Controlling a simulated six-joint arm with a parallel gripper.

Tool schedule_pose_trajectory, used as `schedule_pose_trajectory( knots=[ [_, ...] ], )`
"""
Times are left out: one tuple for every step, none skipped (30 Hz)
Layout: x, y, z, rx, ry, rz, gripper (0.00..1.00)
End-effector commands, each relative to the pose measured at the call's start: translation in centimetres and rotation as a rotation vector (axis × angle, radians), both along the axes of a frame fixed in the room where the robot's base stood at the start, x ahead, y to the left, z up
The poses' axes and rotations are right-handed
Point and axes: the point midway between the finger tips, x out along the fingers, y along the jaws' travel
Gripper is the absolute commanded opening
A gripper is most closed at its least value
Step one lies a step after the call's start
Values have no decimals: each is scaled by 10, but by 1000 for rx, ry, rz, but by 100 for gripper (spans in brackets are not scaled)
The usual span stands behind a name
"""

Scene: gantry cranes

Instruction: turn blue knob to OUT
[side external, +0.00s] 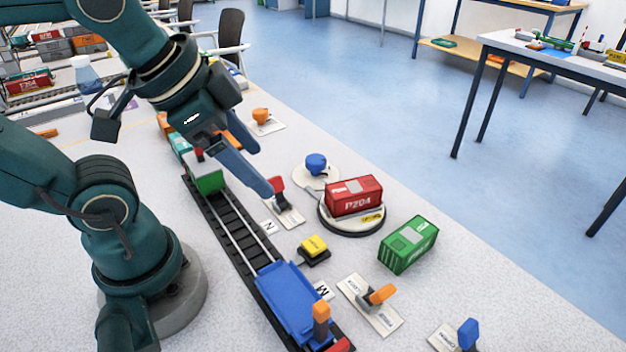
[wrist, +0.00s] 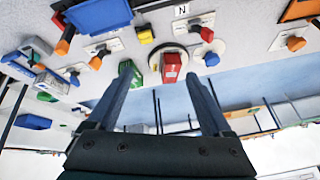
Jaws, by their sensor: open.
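The blue knob (side external: 316,163) sits on a round cream plate (side external: 330,179) beyond the track, just behind the turntable. Any marking on the plate is too small to read. The blue knob also shows in the wrist view (wrist: 211,59), to the right of the red container. My gripper (side external: 265,172) is open and empty, with two blue fingers. It hangs in the air to the left of the blue knob in the side view, apart from it. In the wrist view my gripper (wrist: 160,73) has its fingers spread, with the knob beyond the right fingertip.
A red container (side external: 354,195) rests on the turntable (side external: 350,226). A red lever (side external: 277,188) stands near my fingertips. A green container (side external: 408,245), yellow button (side external: 314,246), orange lever (side external: 382,294) and blue lever (side external: 467,334) are nearer. A blue wagon (side external: 288,296) stands on the track.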

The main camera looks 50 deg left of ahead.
Motion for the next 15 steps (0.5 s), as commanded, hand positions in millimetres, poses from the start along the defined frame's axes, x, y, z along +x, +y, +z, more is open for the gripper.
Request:
schedule_pose_trajectory(
  knots=[
    [-1, 0, -1, -9, 5, 17, 84],
    [-2, 0, -1, -18, 11, 35, 84],
    [-1, 0, 3, -35, 4, 66, 84],
    [2, 0, 10, -50, -10, 92, 84],
    [5, 0, 15, -65, -16, 118, 84],
    [10, 0, 22, -84, -20, 155, 84],
    [14, 1, 27, -98, -18, 184, 84],
    [19, 2, 32, -113, -15, 216, 84],
    [26, 4, 38, -131, -9, 261, 84],
    [32, 5, 42, -145, -3, 295, 84],
    [38, 7, 46, -158, 4, 328, 84],
    [47, 9, 50, -174, 14, 373, 84],
    [53, 12, 52, -186, 21, 408, 84],
    [60, 14, 54, -198, 31, 441, 84],
    [70, 17, 56, -212, 44, 488, 84]
  ],
)
